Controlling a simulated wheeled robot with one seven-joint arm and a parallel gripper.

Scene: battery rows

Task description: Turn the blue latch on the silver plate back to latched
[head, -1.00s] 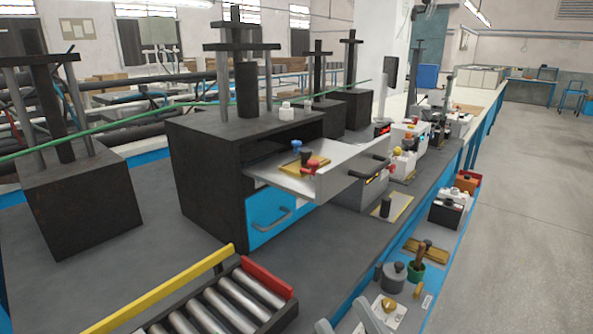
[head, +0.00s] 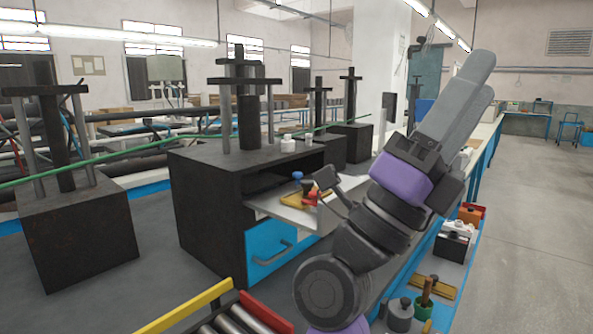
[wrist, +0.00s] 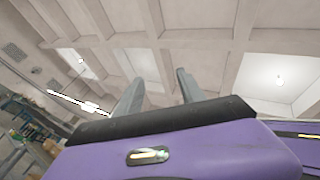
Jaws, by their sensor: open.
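A small blue latch knob (head: 297,176) stands on a yellow base on the silver plate (head: 275,208). The plate sticks out of a dark press box. A red and yellow knob (head: 310,195) sits close to its right. The latch is too small for me to tell which way it is turned. My gripper (head: 487,76) is raised to the right of the plate, pointing up and well away from the latch. In the wrist view its two fingers (wrist: 160,77) stand apart with nothing between them. My arm hides the right part of the plate.
The dark press box (head: 205,205) has a blue drawer front with a handle (head: 270,255) below the plate. A roller rack with a yellow rail (head: 190,308) is in front. The aisle floor at right is clear.

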